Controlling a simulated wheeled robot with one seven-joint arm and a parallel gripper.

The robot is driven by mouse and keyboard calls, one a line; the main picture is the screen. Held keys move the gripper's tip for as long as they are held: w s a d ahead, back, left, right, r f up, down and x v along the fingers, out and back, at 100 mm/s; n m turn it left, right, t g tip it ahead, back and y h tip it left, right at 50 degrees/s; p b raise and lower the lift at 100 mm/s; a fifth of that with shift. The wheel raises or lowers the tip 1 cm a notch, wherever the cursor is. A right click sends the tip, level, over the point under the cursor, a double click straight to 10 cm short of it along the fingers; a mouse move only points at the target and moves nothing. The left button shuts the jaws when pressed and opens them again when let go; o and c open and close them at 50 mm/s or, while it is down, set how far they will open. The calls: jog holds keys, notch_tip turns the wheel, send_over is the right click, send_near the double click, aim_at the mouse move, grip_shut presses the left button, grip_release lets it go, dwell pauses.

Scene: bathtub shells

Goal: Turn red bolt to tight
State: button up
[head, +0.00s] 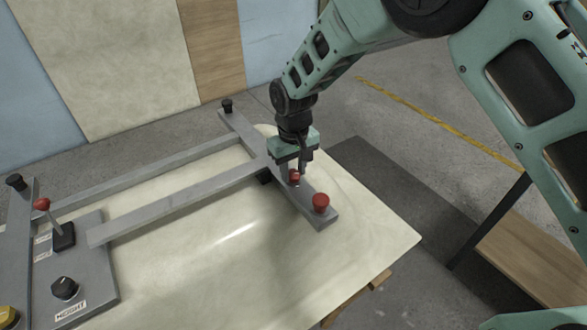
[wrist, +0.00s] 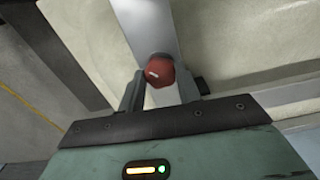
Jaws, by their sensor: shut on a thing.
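A red bolt (head: 295,176) with a rounded head stands on the grey crossbar (head: 325,216) near its right end. My gripper (head: 298,165) points down over it, with its fingers shut on its sides. In the wrist view the red bolt (wrist: 160,72), with a small white mark on its head, sits between the two fingers of my gripper (wrist: 161,88). Its lower part is hidden, so I cannot tell how far in it sits. A second red knob (head: 320,203), wider and mushroom-shaped, stands apart at the crossbar's end.
The grey frame lies over a cream shell (head: 385,230). Black knobs (head: 226,105) stand at other frame ends. A grey panel (head: 97,270) at left carries a red-tipped lever (head: 42,205) and a black dial (head: 64,288). A wooden bench (head: 520,255) is at right.

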aim_at(293, 173)
jog(key=m, duration=0.4)
jog(key=shift+m, duration=1.9)
jog(key=shift+m+p, duration=0.3)
jog(key=o, duration=1)
jog(key=shift+c, duration=0.2)
notch_tip(293, 173, up, 18)
jog(key=b, duration=0.2)
jog(key=shift+f, duration=0.25)
jog(key=s+d+n, duration=0.3)
jog(key=s+d, duration=0.1)
jog(key=s, duration=0.6)
jog(key=s+d+n, duration=0.3)
jog(key=s+d, duration=0.2)
jog(key=s, duration=0.5)
jog(key=s+d+f+n, duration=0.1)
jog(key=s+d+n, duration=0.3)
jog(key=s, duration=0.6)
jog(key=shift+s+d+y, duration=0.2)
jog(key=shift+d+y, duration=0.1)
jog(key=shift+d, duration=0.2)
